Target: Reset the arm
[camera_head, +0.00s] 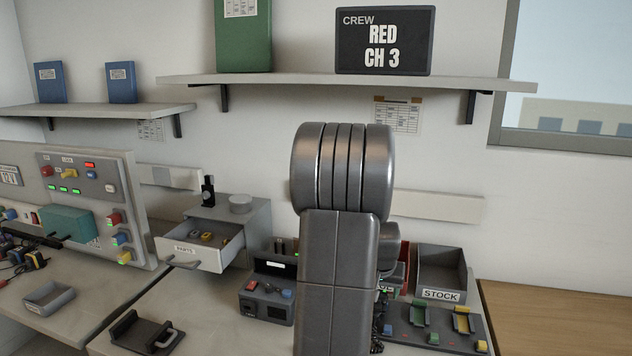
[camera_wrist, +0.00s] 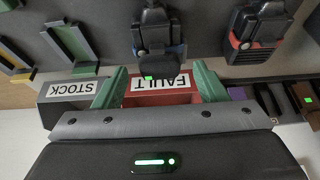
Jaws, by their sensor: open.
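My arm stands upright in the middle of the head view and hides my gripper there. In the wrist view my gripper (camera_wrist: 157,72) is open, its two green fingers wide apart with nothing held between them. The red FAULT bin (camera_wrist: 188,98) shows between and beyond the fingers, its label upside down. A black radio (camera_wrist: 155,38) stands in a dark rack just past the fingertips, with a green light by it. A second dark radio (camera_wrist: 258,22) with an orange-red part stands to its right.
The grey STOCK bin (camera_head: 440,295) stands right of my arm, behind a rack (camera_head: 402,325) with green and yellow slots. An open drawer (camera_head: 205,257), a small button box (camera_head: 267,302) and a control panel (camera_head: 95,195) are to the left. A shelf sign (camera_head: 384,68) reads CREW RED CH 3.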

